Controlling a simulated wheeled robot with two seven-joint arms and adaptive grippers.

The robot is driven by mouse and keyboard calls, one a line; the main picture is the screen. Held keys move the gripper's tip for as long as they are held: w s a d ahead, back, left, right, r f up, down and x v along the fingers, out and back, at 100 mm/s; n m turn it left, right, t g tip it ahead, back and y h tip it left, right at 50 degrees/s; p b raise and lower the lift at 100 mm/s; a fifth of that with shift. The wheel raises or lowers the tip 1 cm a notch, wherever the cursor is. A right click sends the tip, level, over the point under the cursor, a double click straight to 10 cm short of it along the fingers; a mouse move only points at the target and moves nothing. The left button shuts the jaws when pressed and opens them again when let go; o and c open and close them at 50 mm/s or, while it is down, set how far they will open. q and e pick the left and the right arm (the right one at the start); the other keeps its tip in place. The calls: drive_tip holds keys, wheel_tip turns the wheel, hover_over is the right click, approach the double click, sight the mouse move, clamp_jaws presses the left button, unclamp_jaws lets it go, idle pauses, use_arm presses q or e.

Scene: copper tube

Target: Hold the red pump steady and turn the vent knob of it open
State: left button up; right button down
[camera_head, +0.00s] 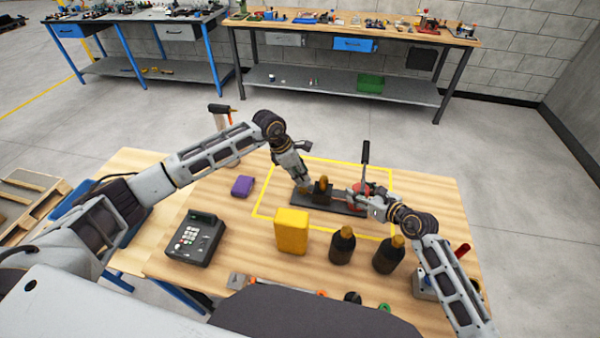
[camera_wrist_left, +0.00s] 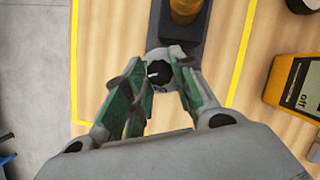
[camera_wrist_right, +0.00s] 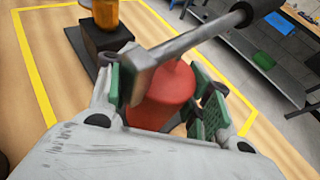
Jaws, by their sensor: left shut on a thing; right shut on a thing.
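The red pump (camera_head: 368,190) stands at the right end of a dark base plate (camera_head: 345,209); a lever arm with a black handle rises above it. In the right wrist view its red cylinder (camera_wrist_right: 163,97) is between the fingers of my right gripper (camera_wrist_right: 165,85), which is shut on it. The lever crosses in front of part of the cylinder. At the plate's other end, the round vent knob (camera_wrist_left: 158,72), dark with a white mark, is between the fingers of my left gripper (camera_wrist_left: 152,80), shut on it. In the head view my left gripper (camera_head: 303,181) hides the knob.
An amber part (camera_head: 322,184) on a black block stands between my grippers. A yellow box (camera_head: 291,232), two dark bottles (camera_head: 343,246) and a keypad device (camera_head: 194,239) stand nearer. A purple block (camera_head: 242,186) lies left. Yellow tape frames the pump area.

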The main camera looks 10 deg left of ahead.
use_arm(q)
drive_tip(key=n+t, duration=0.1)
drive_tip(key=n, duration=0.2)
drive_tip(key=n+t+y, duration=0.1)
drive_tip(key=n, duration=0.2)
drive_tip(key=shift+s+d+n+y, duration=0.15)
drive_tip(key=shift+n+y, duration=0.15)
drive_tip(key=shift+s+d+n+t+y, duration=0.15)
drive_tip(key=shift+n+y, duration=0.25)
drive_tip(key=shift+n, duration=0.65)
drive_tip(key=shift+w+n+t+y, duration=0.1)
drive_tip(key=shift+n+y, duration=0.3)
drive_tip(key=shift+n, duration=0.7)
drive_tip(key=shift+s+d+n+t+y, duration=0.15)
drive_tip(key=shift+n+y, duration=0.25)
drive_tip(key=shift+n, duration=0.65)
drive_tip(key=shift+w, duration=0.1)
use_arm(e)
drive_tip(key=shift+f, duration=0.1)
use_arm(q)
drive_tip(key=o, duration=1.1)
drive_tip(key=shift+c, duration=0.2)
drive_tip(key=shift+r, duration=0.15)
drive_tip(key=v, duration=1.1)
drive_tip(key=shift+r, duration=0.4)
